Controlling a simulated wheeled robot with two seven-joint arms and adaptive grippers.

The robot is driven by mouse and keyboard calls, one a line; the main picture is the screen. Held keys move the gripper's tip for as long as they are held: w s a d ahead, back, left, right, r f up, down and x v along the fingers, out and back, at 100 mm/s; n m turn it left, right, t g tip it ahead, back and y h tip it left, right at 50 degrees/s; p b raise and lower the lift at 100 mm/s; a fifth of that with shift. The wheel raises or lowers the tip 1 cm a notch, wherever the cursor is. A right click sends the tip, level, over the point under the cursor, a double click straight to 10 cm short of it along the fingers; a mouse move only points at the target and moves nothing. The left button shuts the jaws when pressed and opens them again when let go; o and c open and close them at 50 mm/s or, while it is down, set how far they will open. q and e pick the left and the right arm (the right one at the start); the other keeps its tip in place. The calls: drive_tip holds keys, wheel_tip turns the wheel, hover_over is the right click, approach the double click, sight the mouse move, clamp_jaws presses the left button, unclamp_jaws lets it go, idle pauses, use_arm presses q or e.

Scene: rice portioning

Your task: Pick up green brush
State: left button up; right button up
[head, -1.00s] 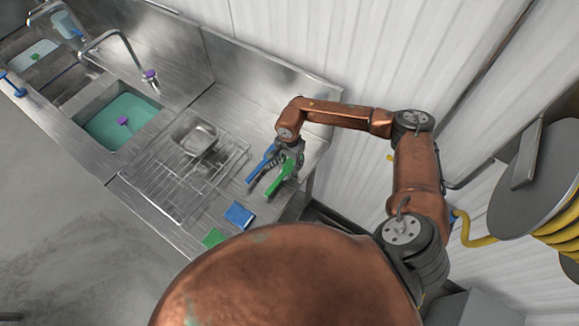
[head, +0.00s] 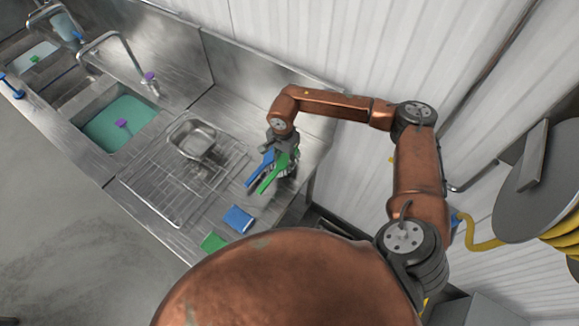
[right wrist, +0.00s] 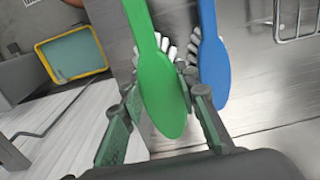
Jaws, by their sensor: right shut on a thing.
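The green brush (head: 272,176) is a flat green handle with pale bristles, at the right end of the steel counter. My right gripper (head: 283,160) is shut on it from above. In the right wrist view, the green brush (right wrist: 160,88) lies between my two fingers. A blue brush (head: 259,169) lies close along its left side in the head view. In the right wrist view, the blue brush (right wrist: 213,66) is just right of the right finger. Whether the green brush touches the counter cannot be told. My left gripper is not in view.
A wire rack (head: 162,196) with a steel pan (head: 192,139) stands left of the brushes. A blue sponge (head: 239,219) and a green sponge (head: 213,242) lie in front. The sink (head: 120,121) holds teal water. A corrugated wall rises behind.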

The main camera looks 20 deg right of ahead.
drive_tip(key=w+a+r+b, duration=0.3)
drive_tip(key=a+r, duration=0.4)
drive_tip(key=a, duration=0.4)
drive_tip(key=shift+w+a+r, duration=0.15)
drive_tip(key=shift+a+r, duration=0.1)
drive_tip(key=shift+a, duration=0.05)
